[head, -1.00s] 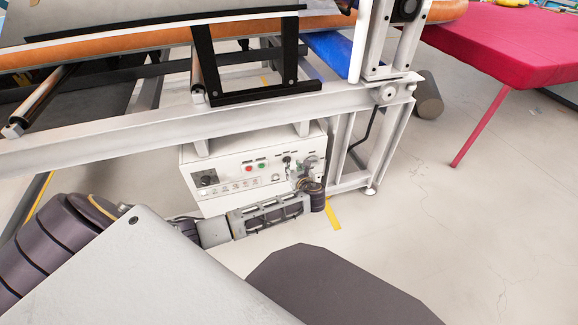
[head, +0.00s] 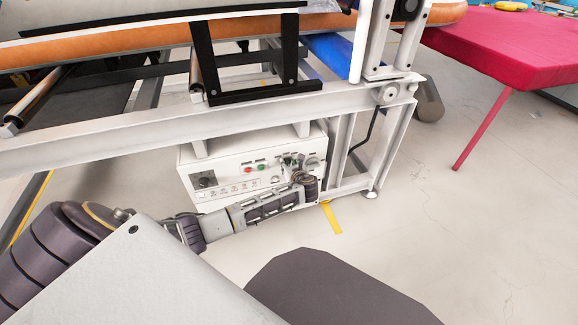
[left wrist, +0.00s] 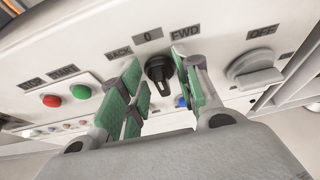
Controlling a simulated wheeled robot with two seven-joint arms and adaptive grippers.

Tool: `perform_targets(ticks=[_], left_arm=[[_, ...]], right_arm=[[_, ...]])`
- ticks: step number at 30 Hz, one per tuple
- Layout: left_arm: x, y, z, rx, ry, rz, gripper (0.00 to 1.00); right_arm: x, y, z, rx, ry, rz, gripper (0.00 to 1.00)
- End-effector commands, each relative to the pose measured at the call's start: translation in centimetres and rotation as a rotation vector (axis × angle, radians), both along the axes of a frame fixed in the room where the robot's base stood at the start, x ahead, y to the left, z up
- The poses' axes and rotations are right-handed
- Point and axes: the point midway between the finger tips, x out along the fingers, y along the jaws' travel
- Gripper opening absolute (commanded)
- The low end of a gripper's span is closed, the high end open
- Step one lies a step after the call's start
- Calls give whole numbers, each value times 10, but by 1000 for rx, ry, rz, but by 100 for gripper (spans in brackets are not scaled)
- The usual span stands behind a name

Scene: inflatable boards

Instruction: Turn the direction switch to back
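The direction switch (left wrist: 159,71) is a black rotary knob on the white control box (head: 190,160). In the left wrist view it has the labels BACK, 0 and FWD above it, and its pointer looks close to the 0. My left gripper (left wrist: 160,92) has its green-padded fingers spread, one on each side of the knob. I cannot tell whether either finger touches it. In the head view my left gripper (head: 291,164) is at the right part of the box's front, and the knob is hard to make out there. My right gripper is in neither view.
A grey OFF switch (left wrist: 254,68) is right of the knob. A red button (left wrist: 51,101) and a green button (left wrist: 81,92) are to its left. The white frame (head: 120,128) stands over the box. A table with a red cover (head: 505,45) is at the right.

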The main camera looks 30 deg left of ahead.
Motion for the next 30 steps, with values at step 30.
perform_targets(ticks=[30], left_arm=[[-2,0,-3,-11,-4,-1,0]], right_arm=[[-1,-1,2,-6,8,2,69]])
